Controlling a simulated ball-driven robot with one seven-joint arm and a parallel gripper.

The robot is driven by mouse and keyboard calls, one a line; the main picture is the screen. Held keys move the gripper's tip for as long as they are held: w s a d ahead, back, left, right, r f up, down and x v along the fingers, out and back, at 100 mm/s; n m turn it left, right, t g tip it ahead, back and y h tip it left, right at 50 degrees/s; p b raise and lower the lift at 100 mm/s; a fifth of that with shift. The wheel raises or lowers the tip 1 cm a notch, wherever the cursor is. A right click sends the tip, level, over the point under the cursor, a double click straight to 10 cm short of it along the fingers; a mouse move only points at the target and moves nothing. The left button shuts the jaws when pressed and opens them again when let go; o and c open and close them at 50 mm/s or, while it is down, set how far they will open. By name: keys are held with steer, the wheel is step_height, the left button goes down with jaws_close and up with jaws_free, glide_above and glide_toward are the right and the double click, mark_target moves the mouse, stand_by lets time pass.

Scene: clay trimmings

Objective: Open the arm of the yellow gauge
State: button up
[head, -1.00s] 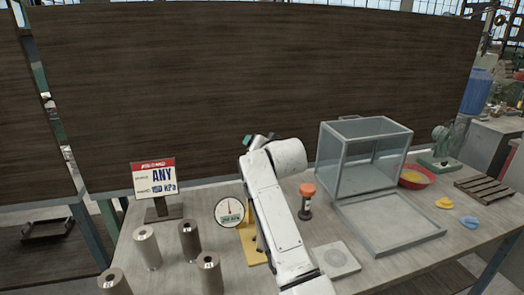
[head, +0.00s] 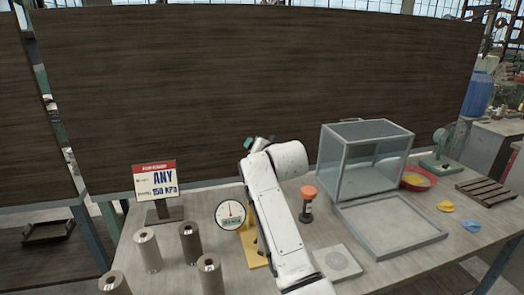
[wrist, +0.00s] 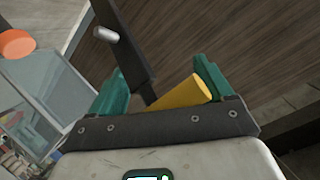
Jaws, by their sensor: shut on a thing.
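The yellow gauge stands on the table in the head view, left of my arm. Its round white dial (head: 230,214) has a needle pointing about straight up. Its yellow base (head: 254,248) is partly hidden by my arm. In the wrist view a yellow bar (wrist: 183,93), apparently the gauge's arm, lies between the teal fingers of my gripper (wrist: 160,72), close to the right finger. My gripper is shut on it. In the head view only a bit of teal shows behind my arm, so the grip is hidden there.
Several grey cylinders (head: 148,250) stand at the front left. An orange-topped object (head: 308,192), a glass box (head: 365,160) and a grey tray (head: 392,228) lie right of my arm.

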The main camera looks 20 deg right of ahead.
steer(key=shift+f, duration=0.75)
steer(key=o, duration=1.3)
steer(key=shift+d, duration=0.1)
